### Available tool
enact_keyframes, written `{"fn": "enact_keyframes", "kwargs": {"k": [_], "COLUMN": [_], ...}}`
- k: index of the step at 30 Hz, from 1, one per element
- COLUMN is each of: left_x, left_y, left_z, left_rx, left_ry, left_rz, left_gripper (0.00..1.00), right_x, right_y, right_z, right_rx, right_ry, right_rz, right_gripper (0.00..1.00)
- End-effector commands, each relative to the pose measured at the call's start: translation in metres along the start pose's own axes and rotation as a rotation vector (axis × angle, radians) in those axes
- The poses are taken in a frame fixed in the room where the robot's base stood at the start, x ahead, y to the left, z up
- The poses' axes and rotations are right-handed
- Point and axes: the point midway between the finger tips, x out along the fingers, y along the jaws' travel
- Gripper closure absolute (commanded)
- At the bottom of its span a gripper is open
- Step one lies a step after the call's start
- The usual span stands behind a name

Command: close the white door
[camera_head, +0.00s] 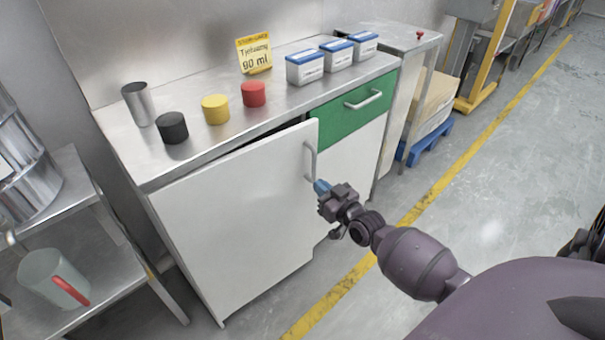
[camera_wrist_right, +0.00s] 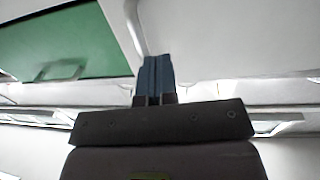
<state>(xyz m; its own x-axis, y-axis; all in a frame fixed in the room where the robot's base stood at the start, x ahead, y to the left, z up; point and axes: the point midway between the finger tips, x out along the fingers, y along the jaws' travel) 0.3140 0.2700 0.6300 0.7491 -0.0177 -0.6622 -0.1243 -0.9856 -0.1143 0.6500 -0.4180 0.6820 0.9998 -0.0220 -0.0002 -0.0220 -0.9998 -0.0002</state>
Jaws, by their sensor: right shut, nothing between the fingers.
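The white door (camera_head: 232,215) is the large panel on the left of the cabinet. It stands slightly ajar, with a dark gap along its top edge below the counter. Its vertical bar handle (camera_head: 310,160) is near its right edge. My right gripper (camera_head: 321,186) is shut and empty, its blue fingertips just below and right of the handle, by the door's free edge. In the right wrist view the shut fingers (camera_wrist_right: 155,72) point toward the white door (camera_wrist_right: 225,38), beside the handle (camera_wrist_right: 134,25). I cannot tell whether they touch the door. My left gripper is not in view.
A green drawer (camera_head: 345,112) with a handle sits right of the door. The steel counter (camera_head: 200,146) holds a metal cup, black, yellow and red pots, and several white-blue boxes. A metal shelf (camera_head: 105,255) stands at the left. The floor (camera_head: 470,200) at right is clear.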

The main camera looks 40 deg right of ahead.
Motion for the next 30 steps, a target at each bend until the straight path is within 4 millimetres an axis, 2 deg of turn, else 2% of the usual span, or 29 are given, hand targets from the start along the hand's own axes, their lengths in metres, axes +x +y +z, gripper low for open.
{"fn": "enact_keyframes", "kwargs": {"k": [6,12,18,30], "left_x": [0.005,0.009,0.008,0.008], "left_y": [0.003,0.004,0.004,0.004], "left_z": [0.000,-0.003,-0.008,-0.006], "left_rx": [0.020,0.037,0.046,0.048], "left_ry": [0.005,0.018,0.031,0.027], "left_rz": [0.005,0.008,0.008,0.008], "left_gripper": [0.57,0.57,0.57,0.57], "right_x": [0.035,0.060,0.071,0.073], "right_y": [0.000,0.000,0.000,0.001], "right_z": [0.003,0.003,0.001,0.000], "right_rx": [0.000,0.000,-0.001,-0.001], "right_ry": [-0.003,-0.004,-0.001,0.000], "right_rz": [0.000,0.000,0.000,0.001], "right_gripper": [1.00,1.00,1.00,1.00]}}
